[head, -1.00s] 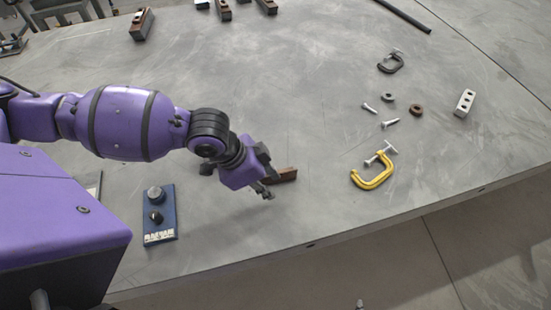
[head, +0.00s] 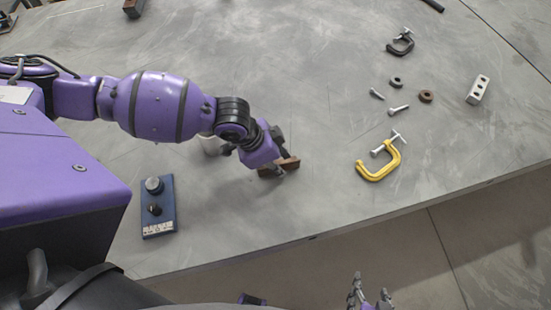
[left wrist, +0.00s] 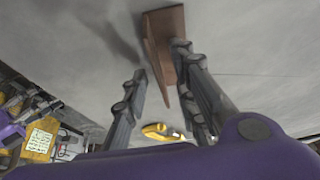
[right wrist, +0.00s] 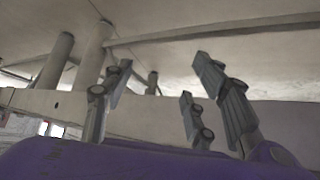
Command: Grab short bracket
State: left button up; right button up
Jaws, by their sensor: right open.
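A brown angle-shaped piece, likely the short bracket (head: 291,163), lies on the grey table (head: 330,110) under my left gripper (head: 279,161), which partly hides it. In the left wrist view the bracket (left wrist: 158,62) shows an upright flange reaching between the fingers of the left gripper (left wrist: 160,80). A gap shows between the flange and the left finger; the right-hand fingers are close beside it, and contact cannot be told. My right gripper (head: 370,287) is open and empty, low beyond the table's front edge; it also shows in the right wrist view (right wrist: 155,80).
A yellow C-clamp (head: 378,172) and a dark C-clamp (head: 402,45) lie to the right. Bolts (head: 398,110), rings (head: 426,96) and a holed grey block (head: 478,89) lie near them. A blue control box (head: 158,208) sits left of the bracket.

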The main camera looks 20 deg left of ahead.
pick_arm(q)
jog(key=shift+r, duration=0.1)
grip_shut()
dwell(0.4)
